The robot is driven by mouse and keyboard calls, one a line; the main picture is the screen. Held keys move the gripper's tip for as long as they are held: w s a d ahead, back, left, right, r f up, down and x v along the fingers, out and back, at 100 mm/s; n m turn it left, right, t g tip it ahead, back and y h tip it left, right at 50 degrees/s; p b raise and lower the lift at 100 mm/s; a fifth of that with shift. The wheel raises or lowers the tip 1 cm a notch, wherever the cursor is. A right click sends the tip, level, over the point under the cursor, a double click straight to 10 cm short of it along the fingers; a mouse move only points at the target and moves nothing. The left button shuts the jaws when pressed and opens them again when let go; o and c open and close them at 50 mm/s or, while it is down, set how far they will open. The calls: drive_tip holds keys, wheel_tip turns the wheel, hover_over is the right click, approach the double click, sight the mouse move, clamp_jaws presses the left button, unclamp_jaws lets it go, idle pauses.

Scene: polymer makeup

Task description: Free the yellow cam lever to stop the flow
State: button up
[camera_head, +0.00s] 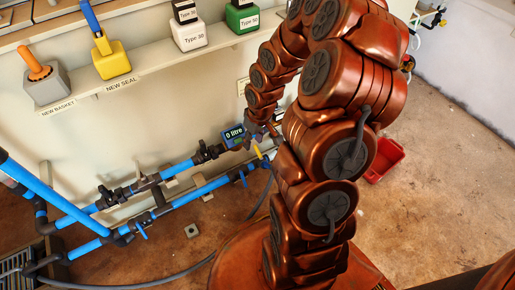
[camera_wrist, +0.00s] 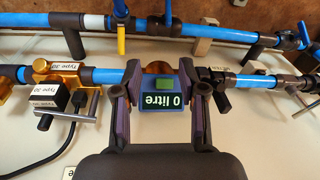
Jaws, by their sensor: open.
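The yellow cam lever (camera_wrist: 121,40) hangs at the upper pipe, left of centre in the wrist view, beside a white and black section. In the head view a small yellow lever (camera_head: 258,153) shows just below my gripper (camera_head: 256,132). In the wrist view my gripper (camera_wrist: 161,75) is open, its two fingers on either side of the blue flow meter (camera_wrist: 163,101), which reads "0 litre". I cannot tell whether the fingers touch the meter. The lever lies beyond the fingertips, up and to the left, apart from them.
Blue pipes (camera_head: 200,188) with black fittings run along the wall. A gold fitting (camera_wrist: 62,68) and a "Type 30" block sit left of the meter. The shelf (camera_head: 150,75) above holds several labelled blocks. A red bin (camera_head: 385,160) stands on the floor at right.

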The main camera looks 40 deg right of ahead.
sight(257, 148)
drive_tip(key=shift+w+d+f+m+t+y+b, duration=0.2)
drive_tip(key=shift+w+d+f+t+b, duration=0.65)
drive_tip(key=shift+f, duration=2.15)
drive_tip(key=shift+w+d+f+m+t+y+p, duration=0.1)
drive_tip(key=shift+w+d+f+m+t, duration=0.15)
drive_tip(key=shift+w+d+f, duration=2)
drive_tip(key=shift+w+d+f+m+t+y+b, duration=0.1)
drive_tip(key=shift+w+d+f+m+t+b, duration=0.3)
drive_tip(key=shift+f, duration=3.4)
drive_tip(key=shift+a, duration=0.1)
drive_tip(key=shift+c, duration=0.3)
clamp_jaws()
